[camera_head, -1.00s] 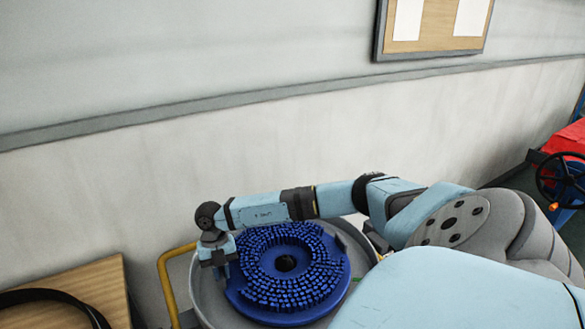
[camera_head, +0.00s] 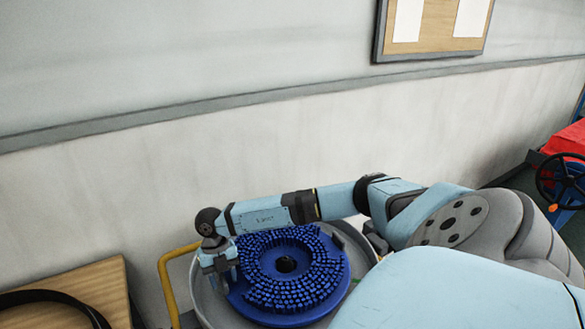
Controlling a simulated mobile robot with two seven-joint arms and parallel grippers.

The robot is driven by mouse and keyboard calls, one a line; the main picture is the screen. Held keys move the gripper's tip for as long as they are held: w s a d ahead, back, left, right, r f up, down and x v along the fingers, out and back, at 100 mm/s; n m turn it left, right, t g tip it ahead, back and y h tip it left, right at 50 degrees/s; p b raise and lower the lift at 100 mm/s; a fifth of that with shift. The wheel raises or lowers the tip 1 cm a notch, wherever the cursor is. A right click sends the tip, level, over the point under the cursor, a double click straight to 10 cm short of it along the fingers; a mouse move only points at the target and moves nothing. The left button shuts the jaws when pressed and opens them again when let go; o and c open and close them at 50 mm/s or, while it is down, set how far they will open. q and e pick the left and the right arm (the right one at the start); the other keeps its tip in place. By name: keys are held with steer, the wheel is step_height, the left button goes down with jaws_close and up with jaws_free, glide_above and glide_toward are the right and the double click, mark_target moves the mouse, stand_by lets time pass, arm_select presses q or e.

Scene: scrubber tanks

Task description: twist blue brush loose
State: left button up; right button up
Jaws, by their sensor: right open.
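The blue brush (camera_head: 289,292) is a round disc with rings of blue bristles and a dark centre hole. It lies bristles up in a round grey pan (camera_head: 205,301). My right gripper (camera_head: 222,283) points down at the brush's left rim. Its jaws are open, and I cannot tell whether they touch the rim. My right arm reaches in from the right, above the far edge of the brush. My left gripper is not in view.
A wooden table (camera_head: 98,280) with a black ring-shaped band (camera_head: 55,293) stands at the lower left. A yellow bent rail (camera_head: 166,280) stands beside the pan. A pale wall (camera_head: 120,190) rises behind. A red machine with a black handwheel (camera_head: 562,181) is at the far right.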

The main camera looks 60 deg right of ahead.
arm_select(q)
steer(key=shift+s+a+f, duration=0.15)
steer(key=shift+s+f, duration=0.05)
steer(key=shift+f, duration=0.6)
arm_select(e)
steer(key=v, duration=1.4)
